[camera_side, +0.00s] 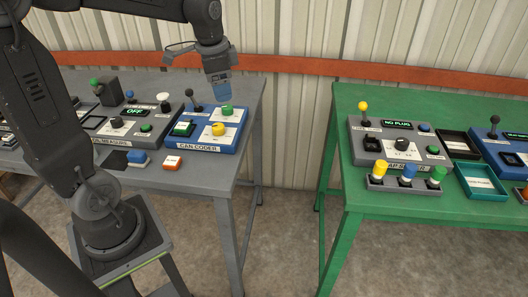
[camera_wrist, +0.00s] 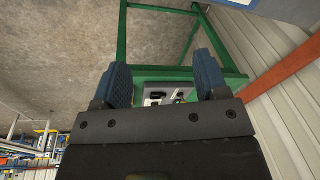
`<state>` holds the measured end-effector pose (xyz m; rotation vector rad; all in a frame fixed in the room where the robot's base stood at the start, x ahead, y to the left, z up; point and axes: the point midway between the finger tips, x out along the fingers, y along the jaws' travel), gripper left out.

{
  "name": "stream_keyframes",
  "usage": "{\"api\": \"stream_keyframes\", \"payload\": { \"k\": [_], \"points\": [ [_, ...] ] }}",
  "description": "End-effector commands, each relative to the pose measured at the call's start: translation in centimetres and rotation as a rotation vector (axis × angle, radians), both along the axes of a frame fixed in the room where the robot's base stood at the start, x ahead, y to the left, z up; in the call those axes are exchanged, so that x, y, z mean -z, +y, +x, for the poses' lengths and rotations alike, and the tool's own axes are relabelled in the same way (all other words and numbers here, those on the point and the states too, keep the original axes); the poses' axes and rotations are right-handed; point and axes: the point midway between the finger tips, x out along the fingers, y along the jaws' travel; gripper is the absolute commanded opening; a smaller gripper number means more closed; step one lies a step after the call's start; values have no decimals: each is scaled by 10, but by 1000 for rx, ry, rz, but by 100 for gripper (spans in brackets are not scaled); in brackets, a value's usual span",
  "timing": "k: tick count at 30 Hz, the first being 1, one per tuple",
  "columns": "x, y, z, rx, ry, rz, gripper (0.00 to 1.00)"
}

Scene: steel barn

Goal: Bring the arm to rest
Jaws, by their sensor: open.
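My gripper (camera_side: 220,89) hangs at the end of my dark arm, above the back right part of the blue CAN CODER panel (camera_side: 204,134) on the grey table. In the wrist view my gripper (camera_wrist: 163,82) shows two blue fingers held wide apart with nothing between them. Beyond the fingers, the green table frame and part of a panel are visible. My gripper is raised clear of the panel's knobs and buttons.
The grey table (camera_side: 215,180) holds a grey panel (camera_side: 125,128) with an OFF display and a small orange-and-white block (camera_side: 172,162). The green table (camera_side: 345,190) at right holds a panel reading NO PLUG (camera_side: 400,150) and coloured plugs. A gap separates the tables; a corrugated wall (camera_side: 290,40) stands behind.

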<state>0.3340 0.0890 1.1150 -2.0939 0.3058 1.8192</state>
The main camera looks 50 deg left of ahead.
Motion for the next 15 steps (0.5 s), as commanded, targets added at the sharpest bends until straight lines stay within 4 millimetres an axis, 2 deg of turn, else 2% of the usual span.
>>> {"api": "stream_keyframes", "payload": {
  "k": [1, 6, 10, 15],
  "points": [
    [-9, -24, -14, -29, -45, 2, 67],
    [-19, -82, -60, -166, -177, -40, 67],
    [-17, -113, -94, -257, -263, -98, 67],
    [-10, -133, -123, -337, -329, -166, 67]
  ]
}}
